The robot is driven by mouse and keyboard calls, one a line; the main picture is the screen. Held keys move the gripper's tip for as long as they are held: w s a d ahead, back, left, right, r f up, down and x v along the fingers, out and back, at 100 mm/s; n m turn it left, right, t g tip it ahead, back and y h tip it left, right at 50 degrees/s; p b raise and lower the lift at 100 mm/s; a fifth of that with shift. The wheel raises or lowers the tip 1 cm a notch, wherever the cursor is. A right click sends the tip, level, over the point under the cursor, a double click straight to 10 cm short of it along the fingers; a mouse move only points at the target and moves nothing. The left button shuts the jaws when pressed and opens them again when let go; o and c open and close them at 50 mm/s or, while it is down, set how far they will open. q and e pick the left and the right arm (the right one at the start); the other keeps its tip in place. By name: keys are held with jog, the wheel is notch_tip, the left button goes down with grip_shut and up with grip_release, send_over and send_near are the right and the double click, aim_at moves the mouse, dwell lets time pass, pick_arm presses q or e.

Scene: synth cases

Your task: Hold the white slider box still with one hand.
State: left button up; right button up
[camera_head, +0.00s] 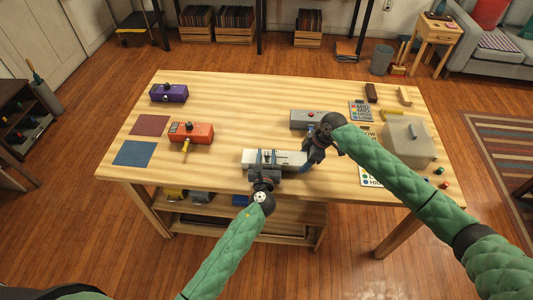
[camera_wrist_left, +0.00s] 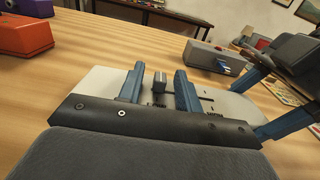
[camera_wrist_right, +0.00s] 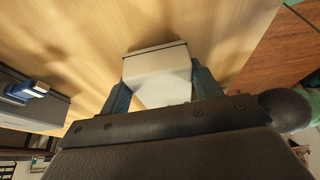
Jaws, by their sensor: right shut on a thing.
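The white slider box (camera_head: 291,158) lies near the front edge of the table, with dark markings on its top. My right gripper (camera_head: 308,163) is shut on its right end; in the right wrist view the fingers (camera_wrist_right: 164,92) press both sides of the white body (camera_wrist_right: 158,70). My left gripper (camera_head: 265,158) is over the box's left half. In the left wrist view its blue fingers (camera_wrist_left: 159,88) stand on either side of the grey slider knob (camera_wrist_left: 159,80), with gaps showing, so it is open. The gripper hides part of the box's front.
An orange box (camera_head: 191,134) with a lever and a purple box (camera_head: 169,93) stand left, near red (camera_head: 150,125) and blue (camera_head: 135,153) mats. A grey box (camera_head: 306,119) is behind the white one. A large grey case (camera_head: 408,141) stands right. The table's middle left is clear.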

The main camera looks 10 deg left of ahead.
aim_at(287, 158)
pick_arm(q)
jog(key=shift+w, duration=0.6)
grip_shut()
jog(key=d, duration=0.7)
jog(key=shift+d, duration=0.3)
grip_release()
jog(key=shift+w, duration=0.1)
jog(key=s, duration=1.2)
jog(key=shift+d, duration=0.2)
